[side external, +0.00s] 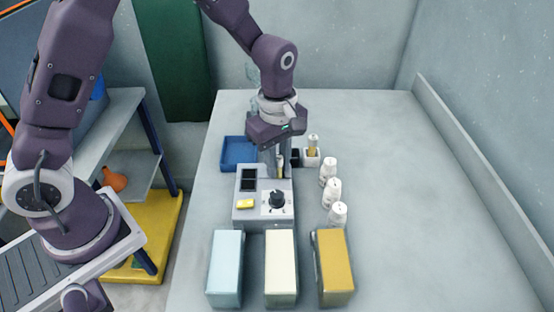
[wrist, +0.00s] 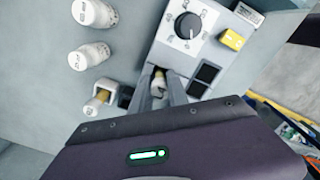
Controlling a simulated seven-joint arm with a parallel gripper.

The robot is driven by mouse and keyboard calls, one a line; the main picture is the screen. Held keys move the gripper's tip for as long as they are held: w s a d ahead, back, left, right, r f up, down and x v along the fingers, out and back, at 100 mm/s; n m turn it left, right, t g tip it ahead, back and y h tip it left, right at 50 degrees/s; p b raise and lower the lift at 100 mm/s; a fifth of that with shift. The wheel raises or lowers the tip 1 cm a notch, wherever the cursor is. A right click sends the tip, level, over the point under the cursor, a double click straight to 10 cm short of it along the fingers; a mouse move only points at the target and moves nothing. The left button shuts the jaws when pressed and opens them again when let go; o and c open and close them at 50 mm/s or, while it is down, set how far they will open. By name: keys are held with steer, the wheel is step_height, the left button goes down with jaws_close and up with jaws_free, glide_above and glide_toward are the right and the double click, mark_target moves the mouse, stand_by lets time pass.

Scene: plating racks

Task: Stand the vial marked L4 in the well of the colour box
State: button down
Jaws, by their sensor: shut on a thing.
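My gripper (side external: 277,172) is shut on a small vial (side external: 280,162) at the back edge of the grey colour box (side external: 246,214). The well is not visible; the fingers and vial cover that part of the box. I cannot tell whether the vial's bottom is inside it.
A second amber vial (side external: 313,144) stands in a white holder (side external: 313,162), beside a black block (side external: 295,156). Three white bottles (side external: 332,190) line the box's right side. A blue tray (side external: 233,160) lies behind left. Three coloured blocks (side external: 281,262) stand in front. The table's right is clear.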

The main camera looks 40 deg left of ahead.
steer(key=shift+s+f, duration=0.2)
steer(key=shift+f, duration=0.3)
steer(key=c, duration=1.2)
jaws_free()
steer(key=r, duration=0.7)
steer(key=shift+w, duration=0.4)
steer(key=shift+r, duration=0.55)
